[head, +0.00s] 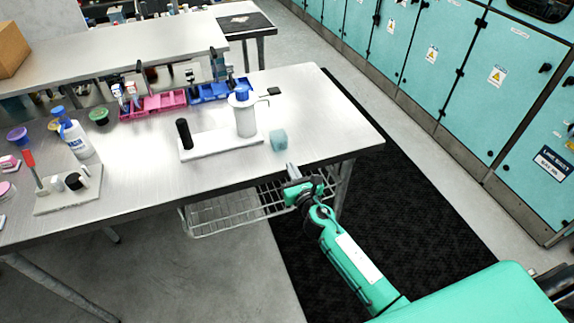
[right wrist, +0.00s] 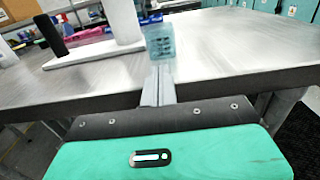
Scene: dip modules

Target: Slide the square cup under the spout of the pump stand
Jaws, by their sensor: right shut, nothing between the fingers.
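The square cup (head: 279,139) is a small translucent teal cube on the metal table, right of the pump stand. In the right wrist view the cup (right wrist: 160,42) is straight beyond the fingertips. The pump stand has a white base (head: 215,144) with a black post (head: 184,134) and a white bottle (head: 245,117) with a blue top. The spout sticks out to the right of the bottle top. My right gripper (head: 291,170) is shut and empty at the table's front edge, just short of the cup; it also shows in the right wrist view (right wrist: 158,75). My left gripper is out of view.
Pink bins (head: 160,104) and blue bins (head: 215,92) stand at the back. A small black object (head: 274,91) lies behind the cup. A white bottle (head: 76,137) and another stand (head: 70,192) are at the left. The table right of the cup is clear.

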